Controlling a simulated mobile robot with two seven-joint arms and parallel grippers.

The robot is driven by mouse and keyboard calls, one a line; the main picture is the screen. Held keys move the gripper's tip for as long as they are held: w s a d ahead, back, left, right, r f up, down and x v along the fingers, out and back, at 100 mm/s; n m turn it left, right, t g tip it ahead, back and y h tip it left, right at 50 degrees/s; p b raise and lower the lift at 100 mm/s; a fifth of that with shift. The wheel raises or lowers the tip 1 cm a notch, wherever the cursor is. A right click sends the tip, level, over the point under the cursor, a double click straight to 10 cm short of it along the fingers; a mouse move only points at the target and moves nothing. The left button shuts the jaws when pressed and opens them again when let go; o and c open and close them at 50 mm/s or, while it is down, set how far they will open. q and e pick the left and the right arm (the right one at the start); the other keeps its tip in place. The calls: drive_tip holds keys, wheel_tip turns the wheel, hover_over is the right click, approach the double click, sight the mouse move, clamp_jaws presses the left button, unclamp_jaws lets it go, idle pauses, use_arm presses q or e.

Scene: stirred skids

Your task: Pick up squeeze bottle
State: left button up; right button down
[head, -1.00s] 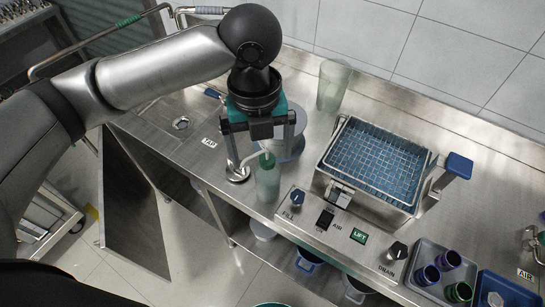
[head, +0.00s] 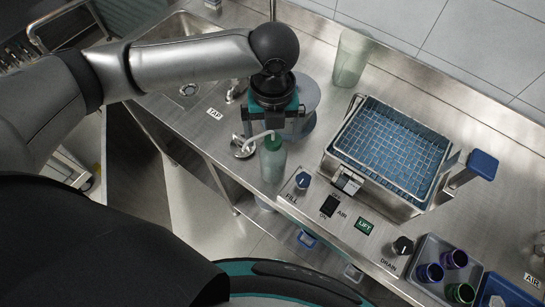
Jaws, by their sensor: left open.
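The squeeze bottle (head: 273,166) is pale green and translucent, with a white bent spout. It stands upright on the steel counter near its front edge, left of the FILL knob. My left gripper (head: 270,132) is open above the bottle, with its fingers apart on either side of the spout and cap. The gripper partly hides the bottle's top, and I cannot tell whether a finger touches it. My right gripper is not in view.
A wire-mesh basket bath (head: 330,165) with a blue-handled arm (head: 483,164) stands to the right. A tray (head: 432,245) of cups is at lower right.

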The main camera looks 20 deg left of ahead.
sight(266, 157)
use_arm(q)
wheel_tip(266, 157, down, 5)
drive_tip(key=shift+f, duration=0.1)
idle(0.3)
clamp_jaws()
idle(0.6)
